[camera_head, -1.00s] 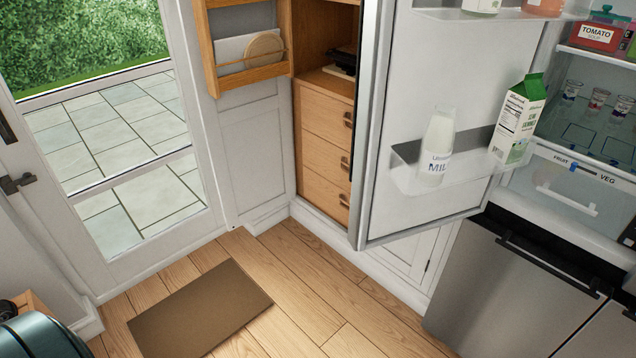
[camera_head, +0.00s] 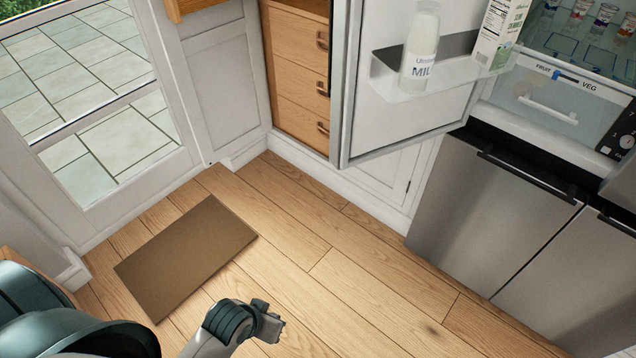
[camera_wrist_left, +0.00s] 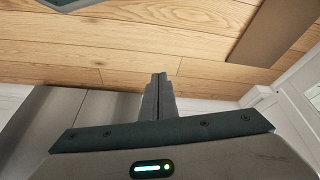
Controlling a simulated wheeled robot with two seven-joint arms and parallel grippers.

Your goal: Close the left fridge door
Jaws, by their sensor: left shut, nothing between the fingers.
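The left fridge door (camera_head: 376,128) stands wide open in the head view, with its white inner face and shelf turned toward the fridge side. A milk bottle (camera_head: 420,45) and a carton (camera_head: 497,32) stand on its door shelf. The fridge interior (camera_head: 590,70) is exposed to the right of the door. My left gripper (camera_head: 270,322) is low over the wood floor, below and to the left of the door's bottom edge, apart from it. Its fingers are together and empty in the left wrist view (camera_wrist_left: 158,80). I do not make out my right gripper.
Shut steel lower doors (camera_head: 480,205) sit under the fridge compartment. A brown mat (camera_head: 187,257) lies on the floor at left, near a glazed door (camera_head: 95,125). Wooden drawers (camera_head: 298,75) stand behind the open fridge door. The floor (camera_head: 370,270) between is clear.

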